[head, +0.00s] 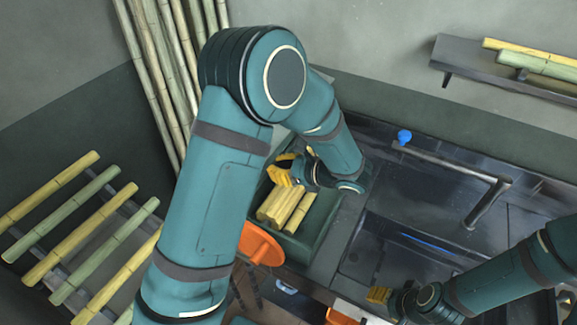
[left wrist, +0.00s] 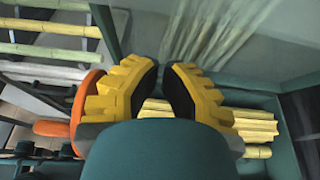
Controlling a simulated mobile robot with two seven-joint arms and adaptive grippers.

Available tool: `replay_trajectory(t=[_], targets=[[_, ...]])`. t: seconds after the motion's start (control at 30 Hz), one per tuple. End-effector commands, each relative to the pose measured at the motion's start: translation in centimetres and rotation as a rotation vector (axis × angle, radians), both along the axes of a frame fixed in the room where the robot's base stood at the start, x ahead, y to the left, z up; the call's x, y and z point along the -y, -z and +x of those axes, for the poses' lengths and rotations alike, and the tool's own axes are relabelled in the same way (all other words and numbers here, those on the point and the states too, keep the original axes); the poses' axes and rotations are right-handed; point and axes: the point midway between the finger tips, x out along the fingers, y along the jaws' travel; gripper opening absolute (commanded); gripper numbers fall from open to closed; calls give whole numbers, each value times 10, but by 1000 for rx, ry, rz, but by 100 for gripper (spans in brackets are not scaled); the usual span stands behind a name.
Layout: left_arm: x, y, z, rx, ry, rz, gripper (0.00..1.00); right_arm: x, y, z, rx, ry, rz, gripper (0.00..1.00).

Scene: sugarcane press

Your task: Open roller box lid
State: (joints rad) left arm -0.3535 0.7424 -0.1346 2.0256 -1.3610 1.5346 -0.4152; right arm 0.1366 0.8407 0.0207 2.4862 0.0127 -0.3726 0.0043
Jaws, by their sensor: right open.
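The dark press (head: 530,200) fills the right of the head view. A flat dark panel (head: 410,195) on its top looks like the roller box lid and appears to lie flat; its edges are hard to make out. My left gripper (head: 285,174) is over the green box of cane pieces, left of the panel. In the left wrist view its yellow fingers (left wrist: 160,85) have their tips close together, with nothing visible between them. My right gripper (head: 378,295) is open and empty at the press's near edge, below the panel.
A bent dark bar (head: 450,170) with a blue knob (head: 404,137) stands above the press top. Yellow cane pieces (head: 288,208) lie in the green box (head: 310,240). An orange disc (head: 261,244) is beside it. A cane rack stands left; a wall shelf (head: 470,62) is upper right.

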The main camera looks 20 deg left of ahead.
Motion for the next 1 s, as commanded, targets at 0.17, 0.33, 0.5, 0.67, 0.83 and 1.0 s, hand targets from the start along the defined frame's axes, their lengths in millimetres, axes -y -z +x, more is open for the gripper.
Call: replay_trajectory(t=[0.17, 0.33, 0.5, 0.67, 0.83, 1.0], targets=[[-34, 13, 2, -2, -5, 0, 0, 0, 0, 0, 0, 0, 0, 54], [-60, 11, 4, 1, -3, 0, 0, 0, -2, 0, 0, 0, 0, 54], [-74, 8, 5, 1, -1, 0, 0, 0, -3, 0, 1, -1, 1, 54], [-79, 8, 6, 0, 0, 0, 0, 0, -4, 0, 1, -1, 1, 54], [-78, 8, 6, 0, 0, 0, 0, 0, -4, 0, 0, 0, 1, 54], [-81, 7, 6, 1, -1, 0, 0, 0, -4, 0, 0, 0, 1, 54]])
